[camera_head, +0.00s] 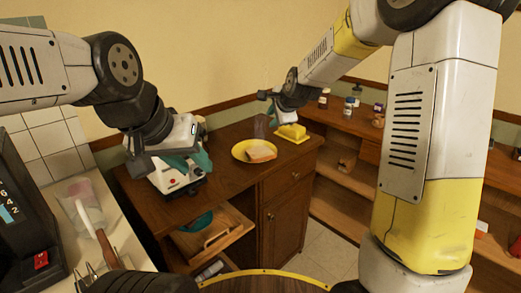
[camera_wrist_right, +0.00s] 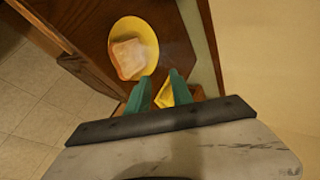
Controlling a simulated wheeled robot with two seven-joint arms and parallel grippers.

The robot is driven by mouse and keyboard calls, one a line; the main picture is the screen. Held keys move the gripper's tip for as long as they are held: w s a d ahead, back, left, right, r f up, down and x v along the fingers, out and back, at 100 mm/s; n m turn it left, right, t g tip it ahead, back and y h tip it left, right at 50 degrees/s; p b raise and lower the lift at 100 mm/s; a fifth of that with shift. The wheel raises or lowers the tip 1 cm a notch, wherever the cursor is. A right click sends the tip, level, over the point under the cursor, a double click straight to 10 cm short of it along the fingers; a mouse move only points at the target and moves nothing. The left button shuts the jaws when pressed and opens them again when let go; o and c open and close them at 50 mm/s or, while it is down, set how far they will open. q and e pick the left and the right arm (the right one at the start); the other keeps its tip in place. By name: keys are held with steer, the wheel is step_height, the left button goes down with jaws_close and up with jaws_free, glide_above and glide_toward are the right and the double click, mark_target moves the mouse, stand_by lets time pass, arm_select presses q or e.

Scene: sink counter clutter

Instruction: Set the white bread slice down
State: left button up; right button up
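The white bread slice (camera_head: 261,152) lies on a yellow plate (camera_head: 239,150) on the wooden counter. In the right wrist view the slice (camera_wrist_right: 128,58) lies flat over the lower left part of the plate (camera_wrist_right: 146,30). My right gripper (camera_wrist_right: 161,84) is open and empty, with its teal fingertips apart, below and to the right of the slice and not touching it. In the head view my left gripper (camera_head: 197,160) is at the white toaster (camera_head: 172,184) on the left of the counter. The gap between its fingers is not clear.
A yellow butter dish (camera_head: 292,133) stands right of the plate, near my right gripper. Shelves with several jars (camera_head: 350,103) are at the right. Bare counter (camera_head: 228,182) shows in front of the plate.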

steer(key=s+d+r+n+g, duration=0.1)
steer(key=s+d+r+n, duration=0.15)
steer(key=s, duration=0.55)
steer(key=s+d+r+n, duration=0.2)
steer(key=s+d+n, duration=0.2)
steer(key=s, duration=0.4)
steer(key=s+d+r+n+g, duration=0.1)
steer(key=s+d+r+n, duration=0.25)
steer(key=s, duration=0.45)
steer(key=s+d+f+n, duration=0.1)
steer(key=s+n, duration=0.1)
steer(key=s, duration=0.4)
steer(key=s+f+n+g+h, duration=0.1)
steer(key=s+f+n, duration=0.1)
steer(key=s, duration=0.3)
steer(key=shift+s+d+n, duration=0.3)
steer(key=shift+s+d, duration=0.05)
steer(key=shift+d, duration=0.05)
steer(key=shift+w+a, duration=0.1)
